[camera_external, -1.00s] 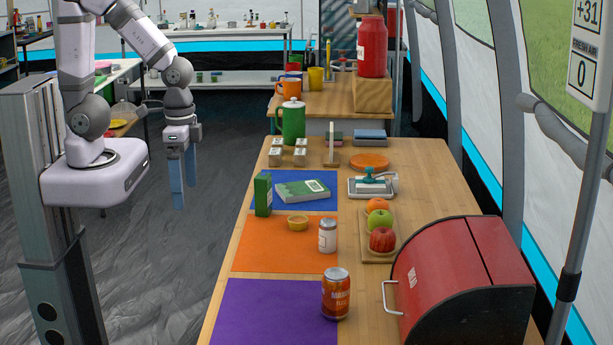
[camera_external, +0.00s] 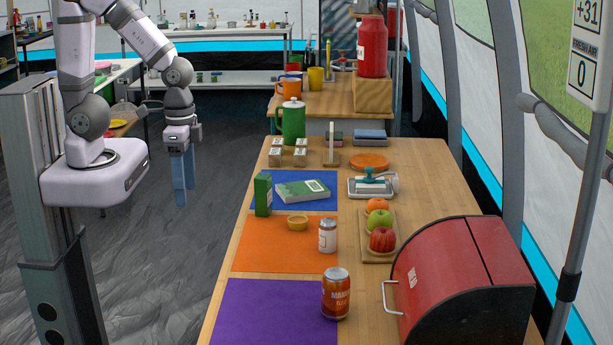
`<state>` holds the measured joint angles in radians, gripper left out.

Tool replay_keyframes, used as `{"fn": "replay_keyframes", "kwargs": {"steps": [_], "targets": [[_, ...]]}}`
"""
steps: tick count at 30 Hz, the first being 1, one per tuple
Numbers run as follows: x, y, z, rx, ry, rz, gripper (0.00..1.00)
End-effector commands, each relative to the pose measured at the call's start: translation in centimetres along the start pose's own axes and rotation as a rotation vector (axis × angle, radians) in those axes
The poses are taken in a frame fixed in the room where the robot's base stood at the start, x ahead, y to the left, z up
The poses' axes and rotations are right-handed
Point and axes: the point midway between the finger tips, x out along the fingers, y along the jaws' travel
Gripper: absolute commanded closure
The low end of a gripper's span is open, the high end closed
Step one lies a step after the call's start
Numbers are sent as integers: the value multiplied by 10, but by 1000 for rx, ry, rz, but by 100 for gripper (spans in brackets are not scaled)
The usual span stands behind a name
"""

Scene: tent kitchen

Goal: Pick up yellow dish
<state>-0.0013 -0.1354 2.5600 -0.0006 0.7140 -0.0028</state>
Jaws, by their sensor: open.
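A small yellow dish (camera_external: 297,223) sits on the orange mat (camera_external: 262,255) on the wooden table, near the mat's back edge. My gripper (camera_external: 184,190) hangs with its blue fingers pointing down, to the left of the table and well apart from the dish. It is open, and nothing shows between the fingers. The fingers partly overlap in this view.
Around the dish are a green box (camera_external: 263,195), a green book (camera_external: 302,191) on a blue mat, and a white jar (camera_external: 327,236). A can (camera_external: 336,293), fruit tray (camera_external: 366,249) and red bread box (camera_external: 462,280) stand nearer. Open floor lies left of the table.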

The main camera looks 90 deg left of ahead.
Motion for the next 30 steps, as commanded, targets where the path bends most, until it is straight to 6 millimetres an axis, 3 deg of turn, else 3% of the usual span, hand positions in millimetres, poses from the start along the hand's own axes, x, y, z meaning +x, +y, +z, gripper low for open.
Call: {"fn": "replay_keyframes", "kwargs": {"steps": [4,8,15,21,30], "targets": [[14,-9,-11,-13,34,-12,35],[39,-29,-35,-38,117,-37,35],[100,-90,-99,-86,377,-101,35],[139,-139,-141,-111,621,-132,35],[167,-188,-171,-154,979,-134,35]]}}
